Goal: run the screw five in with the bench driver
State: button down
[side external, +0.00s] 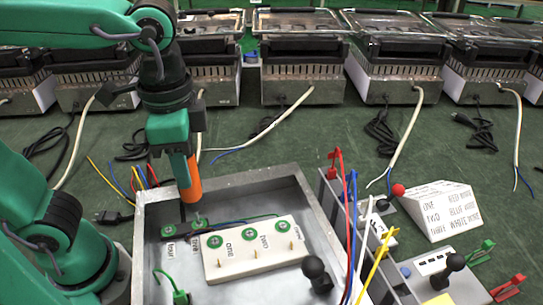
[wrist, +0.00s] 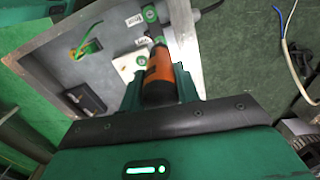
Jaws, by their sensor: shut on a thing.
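The bench driver has an orange handle (side external: 193,178), seen also in the wrist view (wrist: 159,78). My gripper (side external: 181,165) is shut on that handle and holds it upright over the left back part of the metal tray (side external: 139,250). The thin dark shaft points down beside two green screw terminals. One terminal (side external: 168,231) is to the left of the shaft, the other (side external: 198,223) to the right. In the wrist view the shaft's end lies near a green terminal (wrist: 152,37); contact cannot be told.
A white block (side external: 255,262) with several green screws and brass pins sits in the tray. Grills (side external: 303,60) line the back.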

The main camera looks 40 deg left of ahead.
jog(key=shift+r, duration=2.5)
jog(key=shift+w, duration=0.1)
